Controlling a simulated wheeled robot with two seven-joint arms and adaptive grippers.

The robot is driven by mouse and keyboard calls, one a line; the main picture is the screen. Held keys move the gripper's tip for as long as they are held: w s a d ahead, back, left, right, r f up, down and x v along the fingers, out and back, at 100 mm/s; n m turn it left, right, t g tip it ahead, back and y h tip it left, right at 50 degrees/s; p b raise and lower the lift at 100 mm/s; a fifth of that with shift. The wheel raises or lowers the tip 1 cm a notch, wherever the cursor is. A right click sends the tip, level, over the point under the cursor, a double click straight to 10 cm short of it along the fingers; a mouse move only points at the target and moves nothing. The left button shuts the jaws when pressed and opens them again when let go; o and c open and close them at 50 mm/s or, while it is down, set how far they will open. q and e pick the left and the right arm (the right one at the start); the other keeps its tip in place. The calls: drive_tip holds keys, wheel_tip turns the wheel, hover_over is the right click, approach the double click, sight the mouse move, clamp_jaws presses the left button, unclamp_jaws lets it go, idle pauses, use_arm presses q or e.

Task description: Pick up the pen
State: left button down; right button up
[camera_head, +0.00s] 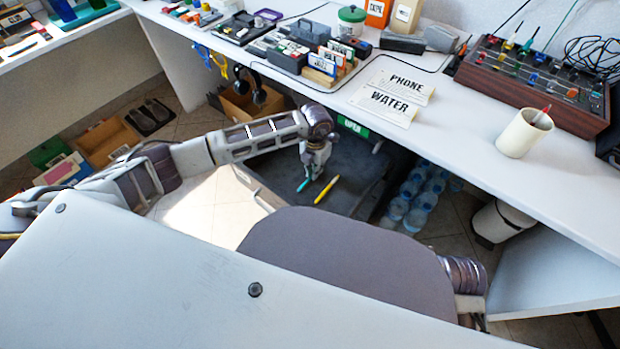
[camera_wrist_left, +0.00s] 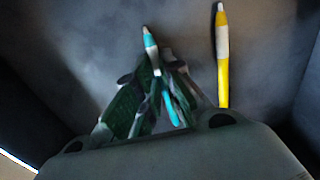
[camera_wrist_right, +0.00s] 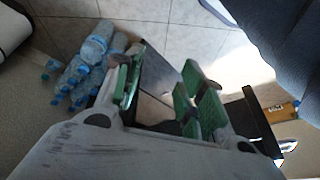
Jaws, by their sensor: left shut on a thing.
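A teal pen with a white tip section (camera_wrist_left: 151,45) is between the fingers of my left gripper (camera_wrist_left: 157,92) in the left wrist view, and the fingers are shut on it. In the head view the left gripper (camera_head: 316,170) is low under the desk, and the teal pen (camera_head: 303,185) sticks out below it. A yellow pen (camera_head: 327,189) lies apart on the dark grey surface, just right of the gripper; it also shows in the left wrist view (camera_wrist_left: 222,70). My right gripper (camera_wrist_right: 160,90) is open, with nothing between its fingers; the head view hides it.
The white desk (camera_head: 470,140) overhangs the dark surface (camera_head: 352,165). On the desk stand a white cup (camera_head: 520,137) with a pen in it, two cards (camera_head: 384,105) and a control box (camera_head: 535,80). Water bottles (camera_head: 420,200) stand on the floor beneath.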

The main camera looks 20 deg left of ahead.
use_arm(q)
drive_tip(key=shift+r, duration=0.15)
use_arm(e)
drive_tip(key=shift+r, duration=0.1)
use_arm(q)
drive_tip(key=shift+r, duration=0.6)
wheel_tip(320, 180, up, 3)
drive_tip(key=shift+r+p, duration=0.2)
drive_tip(key=shift+p, duration=0.55)
wheel_tip(320, 180, up, 5)
drive_tip(key=shift+r+p, duration=0.1)
drive_tip(key=shift+p, duration=0.5)
use_arm(e)
drive_tip(key=shift+d+f+g, duration=0.15)
drive_tip(key=shift+d+f, duration=0.05)
drive_tip(key=shift+f, duration=0.4)
drive_tip(key=shift+d+f+g, duration=0.15)
drive_tip(key=shift+d+f, duration=0.05)
drive_tip(key=shift+f, duration=0.4)
